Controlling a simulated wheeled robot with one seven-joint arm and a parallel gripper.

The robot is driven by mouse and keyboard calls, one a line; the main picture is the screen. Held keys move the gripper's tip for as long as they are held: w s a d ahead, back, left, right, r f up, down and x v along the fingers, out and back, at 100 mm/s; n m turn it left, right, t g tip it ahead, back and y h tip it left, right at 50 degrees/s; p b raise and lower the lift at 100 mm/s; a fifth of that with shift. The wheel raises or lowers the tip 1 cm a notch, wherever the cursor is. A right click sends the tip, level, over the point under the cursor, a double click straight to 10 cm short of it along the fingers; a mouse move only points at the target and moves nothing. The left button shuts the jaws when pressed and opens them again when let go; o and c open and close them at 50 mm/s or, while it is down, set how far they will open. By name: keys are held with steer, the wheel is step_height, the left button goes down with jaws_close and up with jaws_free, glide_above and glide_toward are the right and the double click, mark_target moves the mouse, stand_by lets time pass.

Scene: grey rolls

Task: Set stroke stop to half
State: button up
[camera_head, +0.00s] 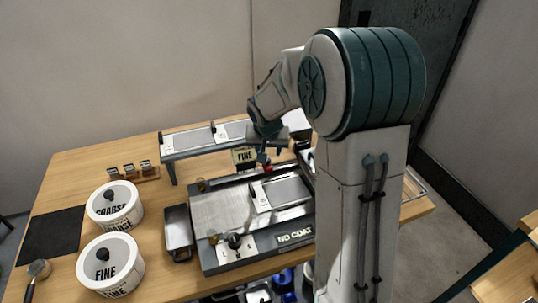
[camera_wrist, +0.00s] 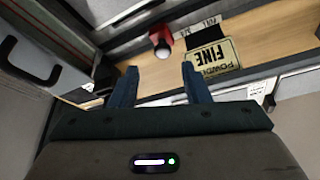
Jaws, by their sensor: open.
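A red stop with a pale round knob (camera_wrist: 161,46) sits on a grey rail in the upper middle of the wrist view. I take it to be the stroke stop. A bit of red (camera_head: 266,163) shows at the machine's rear edge in the head view. Dark marking with upside-down lettering, hard to read, lies just right of the knob in the wrist view. My gripper (camera_wrist: 158,80) is open and empty, its two dark fingers apart. The knob appears ahead of the gap between the fingertips, with no visible contact. In the head view my arm hides part of this area.
The grey coating machine (camera_head: 220,212) with its "NO COAT" label stands on the wooden table (camera_head: 75,172). A raised grey shelf (camera_head: 190,139) runs behind. A "FINE" powder sign (camera_wrist: 212,58) stands close by. COARSE (camera_head: 115,207) and FINE (camera_head: 110,266) tubs stand at left.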

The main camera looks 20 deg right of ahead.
steer(key=v, duration=0.9)
steer(key=s+n+g+y, duration=0.1)
steer(key=s+n, duration=0.2)
steer(key=s, duration=2.1)
steer(key=shift+a+f+n, duration=0.3)
steer(key=shift+a+f, duration=0.1)
